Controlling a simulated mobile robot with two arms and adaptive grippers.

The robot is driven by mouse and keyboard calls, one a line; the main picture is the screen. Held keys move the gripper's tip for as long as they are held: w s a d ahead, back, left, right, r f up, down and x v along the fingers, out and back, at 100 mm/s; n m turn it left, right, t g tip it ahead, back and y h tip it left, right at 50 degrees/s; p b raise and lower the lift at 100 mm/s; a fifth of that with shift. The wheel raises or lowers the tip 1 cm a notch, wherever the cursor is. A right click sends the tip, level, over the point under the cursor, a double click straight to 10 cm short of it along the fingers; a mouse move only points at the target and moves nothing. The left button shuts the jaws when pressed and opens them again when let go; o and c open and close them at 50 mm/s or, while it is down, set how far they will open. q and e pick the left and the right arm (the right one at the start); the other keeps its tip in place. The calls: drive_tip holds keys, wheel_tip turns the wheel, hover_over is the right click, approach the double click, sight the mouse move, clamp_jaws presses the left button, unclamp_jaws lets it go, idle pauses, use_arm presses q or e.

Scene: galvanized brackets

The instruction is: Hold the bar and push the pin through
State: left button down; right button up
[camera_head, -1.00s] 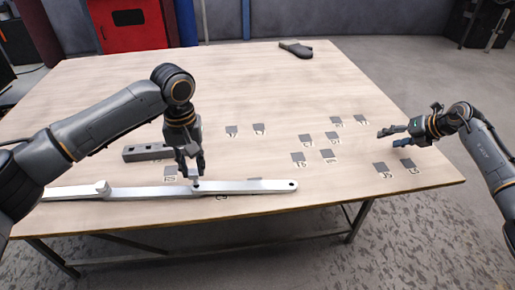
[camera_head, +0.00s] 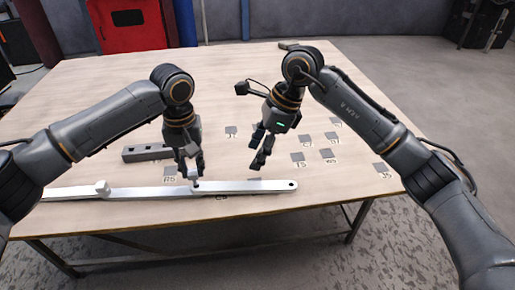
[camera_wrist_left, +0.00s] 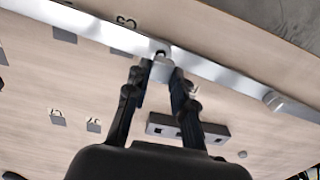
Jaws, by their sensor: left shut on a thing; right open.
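A long silver bar (camera_head: 240,188) lies along the near side of the table, with a hole at its right end and a raised block at its left. My left gripper (camera_head: 196,181) is shut on a small upright metal part at the bar's middle, which looks like part of the bar. In the left wrist view the fingers (camera_wrist_left: 158,80) close on it beside the bar (camera_wrist_left: 215,70), next to a dark hole. My right gripper (camera_head: 259,163) is open and empty, just behind the bar's right half. I cannot make out the pin for certain.
A dark grey block with holes (camera_head: 143,153) lies behind the bar at left; it also shows in the left wrist view (camera_wrist_left: 190,130). A small round thing (camera_wrist_left: 242,154) is near it. Several labelled grey squares are spread over the table (camera_head: 360,90). The far table is mostly clear.

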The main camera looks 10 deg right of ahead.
sight(237, 185)
drive_tip(key=x, duration=1.2)
drive_tip(key=shift+s, duration=0.1)
drive_tip(key=shift+c, duration=0.2)
clamp_jaws()
idle(0.4)
use_arm(q)
drive_tip(key=shift+f, duration=1.65)
idle(1.1)
drive_tip(key=c, duration=1.1)
unclamp_jaws()
drive_tip(key=shift+o, duration=0.2)
